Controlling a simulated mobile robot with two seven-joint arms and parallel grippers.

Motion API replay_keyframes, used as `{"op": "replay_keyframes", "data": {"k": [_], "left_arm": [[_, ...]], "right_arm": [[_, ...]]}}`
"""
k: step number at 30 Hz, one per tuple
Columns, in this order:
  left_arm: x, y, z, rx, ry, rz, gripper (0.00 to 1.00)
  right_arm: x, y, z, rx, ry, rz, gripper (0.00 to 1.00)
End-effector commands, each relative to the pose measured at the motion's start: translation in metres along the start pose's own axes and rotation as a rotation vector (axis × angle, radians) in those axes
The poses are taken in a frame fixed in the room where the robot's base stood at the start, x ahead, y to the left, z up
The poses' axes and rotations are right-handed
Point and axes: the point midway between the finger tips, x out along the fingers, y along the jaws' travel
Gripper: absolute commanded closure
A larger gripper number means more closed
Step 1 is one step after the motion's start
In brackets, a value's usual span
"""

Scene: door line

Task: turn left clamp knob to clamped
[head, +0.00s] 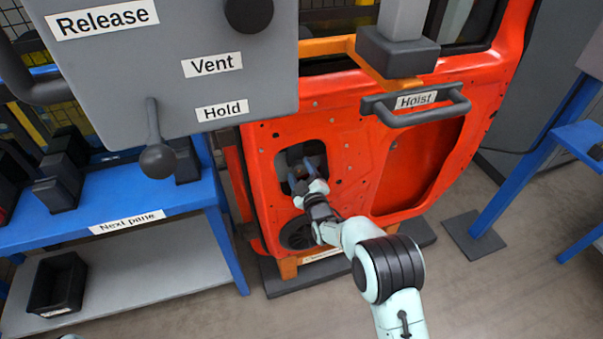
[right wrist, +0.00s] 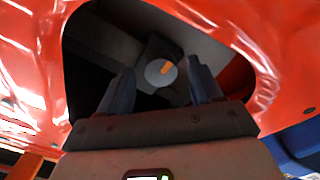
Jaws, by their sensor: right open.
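The clamp knob (right wrist: 161,72) is a round grey disc with an orange mark, seen inside the opening of the red door in the right wrist view. The mark slants slightly on its face. My right gripper (head: 305,176) reaches into the left opening of the red door (head: 340,150) in the head view. In the right wrist view its two dark fingers are open, one on each side of the knob in the picture, with nothing between them that I can see held. I cannot tell whether they touch the knob. My left gripper is not in view.
The opening's red rim surrounds my right gripper closely. A grey panel (head: 180,90) with a lever hangs at upper left. A blue bench (head: 190,200) stands left, a blue frame (head: 535,165) right. Floor in front is clear.

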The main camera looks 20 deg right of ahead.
Motion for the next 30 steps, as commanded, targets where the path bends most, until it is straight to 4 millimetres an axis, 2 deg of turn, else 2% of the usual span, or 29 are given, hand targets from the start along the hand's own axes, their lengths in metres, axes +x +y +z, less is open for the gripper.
{"op": "replay_keyframes", "data": {"k": [5, 8, 18, 24, 30], "left_arm": [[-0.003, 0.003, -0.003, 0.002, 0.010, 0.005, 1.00], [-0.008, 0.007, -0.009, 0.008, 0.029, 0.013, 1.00], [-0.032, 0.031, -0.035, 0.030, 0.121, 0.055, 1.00], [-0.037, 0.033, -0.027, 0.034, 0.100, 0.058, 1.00], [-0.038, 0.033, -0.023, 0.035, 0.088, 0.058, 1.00]], "right_arm": [[-0.007, 0.000, 0.000, 0.000, -0.003, -0.003, 0.36], [-0.019, 0.000, 0.000, 0.001, -0.003, -0.003, 0.36], [-0.090, 0.001, -0.001, 0.001, -0.003, -0.002, 0.36], [-0.121, 0.001, 0.000, 0.000, -0.001, -0.001, 0.36], [-0.134, 0.000, 0.000, 0.001, 0.000, 0.000, 0.36]]}}
